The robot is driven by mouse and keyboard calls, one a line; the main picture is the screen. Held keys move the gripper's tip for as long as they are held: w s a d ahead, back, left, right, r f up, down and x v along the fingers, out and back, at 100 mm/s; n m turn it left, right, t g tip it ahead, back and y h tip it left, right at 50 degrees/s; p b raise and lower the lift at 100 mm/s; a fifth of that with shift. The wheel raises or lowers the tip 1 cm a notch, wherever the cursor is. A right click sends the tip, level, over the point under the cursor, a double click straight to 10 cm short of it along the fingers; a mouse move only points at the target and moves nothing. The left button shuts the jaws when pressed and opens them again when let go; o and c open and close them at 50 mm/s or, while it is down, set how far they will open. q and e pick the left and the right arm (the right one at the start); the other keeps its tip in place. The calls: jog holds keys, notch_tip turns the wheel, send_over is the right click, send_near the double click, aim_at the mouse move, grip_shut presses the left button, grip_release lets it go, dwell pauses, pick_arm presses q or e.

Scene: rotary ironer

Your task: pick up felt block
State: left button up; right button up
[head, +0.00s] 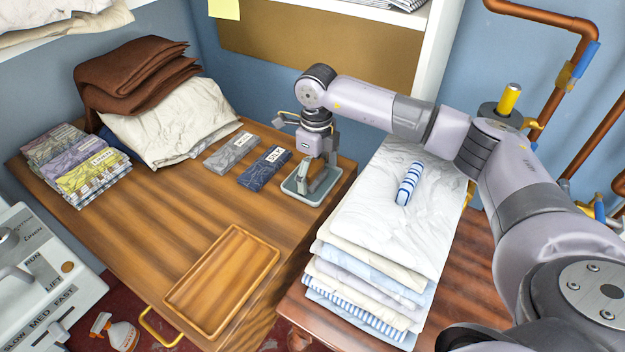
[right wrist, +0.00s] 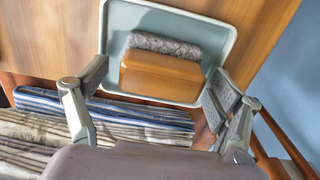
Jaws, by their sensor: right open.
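The felt block shows in the right wrist view as a wooden block (right wrist: 160,78) with a grey felt strip (right wrist: 164,45) along its far side. It rests in a shallow pale grey-blue tray (right wrist: 112,40), which stands near the right edge of the wooden table in the head view (head: 291,187). My right gripper (head: 318,180) is open above the tray, with its fingers (right wrist: 158,86) spread to either side of the block and nothing held. In the head view the gripper largely hides the block. My left gripper is not in view.
Grey (head: 230,149) and navy (head: 264,168) labelled bundles lie left of the tray. A shallow wooden tray (head: 222,282) lies nearer the front. A tall stack of folded linen (head: 385,215) stands close on the right, with a striped roll (head: 408,183) on top. The table's middle is clear.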

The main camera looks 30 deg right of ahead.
aim_at(315, 166)
jog(key=shift+c, duration=0.5)
jog(key=shift+c, duration=0.7)
jog(key=c, duration=1)
jog(key=shift+r, duration=0.15)
notch_tip(315, 166, up, 20)
